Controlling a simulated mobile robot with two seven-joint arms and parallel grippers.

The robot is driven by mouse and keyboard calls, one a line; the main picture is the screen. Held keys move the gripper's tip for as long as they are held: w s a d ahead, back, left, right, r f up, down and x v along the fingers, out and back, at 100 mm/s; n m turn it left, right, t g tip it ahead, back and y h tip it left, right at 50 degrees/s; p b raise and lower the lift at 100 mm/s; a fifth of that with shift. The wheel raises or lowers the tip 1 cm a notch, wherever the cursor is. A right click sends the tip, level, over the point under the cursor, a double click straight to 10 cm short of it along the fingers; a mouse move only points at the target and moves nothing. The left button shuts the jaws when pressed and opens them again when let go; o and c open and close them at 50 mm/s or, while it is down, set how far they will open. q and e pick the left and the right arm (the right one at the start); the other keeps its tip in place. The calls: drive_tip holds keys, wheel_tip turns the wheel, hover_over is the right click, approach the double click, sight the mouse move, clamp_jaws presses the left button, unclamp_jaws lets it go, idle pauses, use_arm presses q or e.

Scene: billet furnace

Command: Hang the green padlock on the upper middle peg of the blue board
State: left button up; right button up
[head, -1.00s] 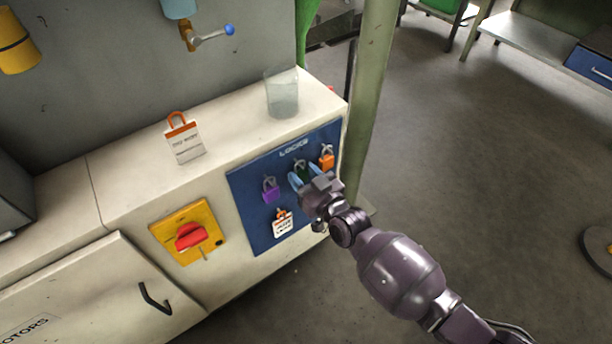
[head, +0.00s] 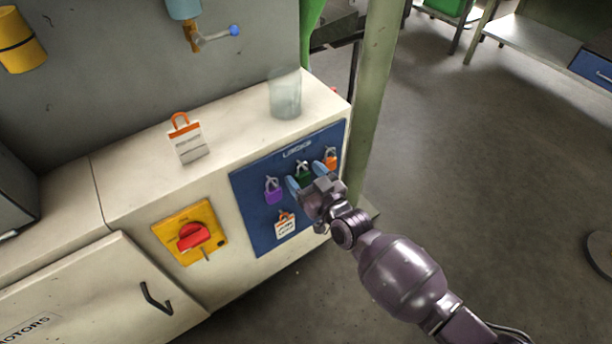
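The green padlock (head: 303,174) is at the upper middle of the blue board (head: 249,212), between the purple and orange padlocks, with its shackle up at the peg. The peg itself is too small to make out. My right gripper (head: 306,180) is in front of the board, its blue fingers spread on either side of the green padlock and apparently clear of it. The fingers and wrist hide the padlock's lower part and some of the board. My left gripper is not in view.
A purple padlock (head: 273,191) hangs left, an orange padlock (head: 330,160) right, and a white tag (head: 285,226) below. A red switch (head: 193,237) is left of the board.

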drive_tip(key=shift+s+d, duration=0.25)
drive_tip(key=shift+s, duration=0.1)
use_arm(q)
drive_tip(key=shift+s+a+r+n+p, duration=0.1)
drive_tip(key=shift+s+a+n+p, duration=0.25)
drive_tip(key=shift+p, duration=0.85)
use_arm(e)
drive_tip(key=v, duration=1)
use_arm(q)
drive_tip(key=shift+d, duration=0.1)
